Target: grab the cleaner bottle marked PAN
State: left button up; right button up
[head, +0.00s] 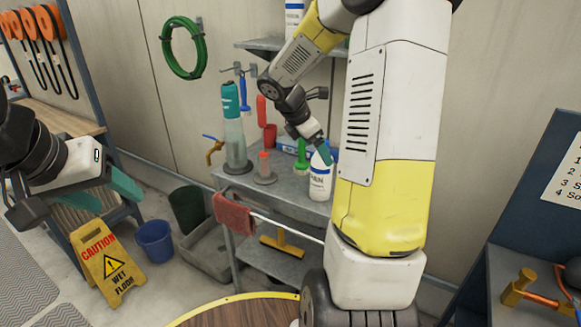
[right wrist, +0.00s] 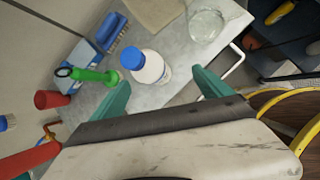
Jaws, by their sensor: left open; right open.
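A white bottle (head: 320,180) with a dark-lettered label stands upright on the grey metal bench; its lettering is too small to read surely. In the right wrist view the white bottle (right wrist: 151,68) shows from above with its blue cap, beyond the fingertips and roughly between their lines. My right gripper (right wrist: 161,78) is open and empty; in the head view its teal finger (head: 323,150) is at the bottle's top and hides part of it. My left gripper (head: 120,203) is open and empty at the left, away from the bench.
A green-handled item (right wrist: 95,75) stands close beside the bottle. Another white bottle (head: 294,15) is on the upper shelf. A yellow caution sign (head: 106,264) stands on the floor.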

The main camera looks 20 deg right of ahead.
aim_at(322, 163)
jog(key=w+f+n, duration=0.2)
jog(key=w, duration=0.1)
jog(key=shift+d+f, duration=0.35)
jog(key=shift+d, duration=0.05)
jog(key=x, duration=0.7)
jog(key=shift+w+d+f, duration=0.15)
jog(key=shift+d, duration=0.1)
grip_shut()
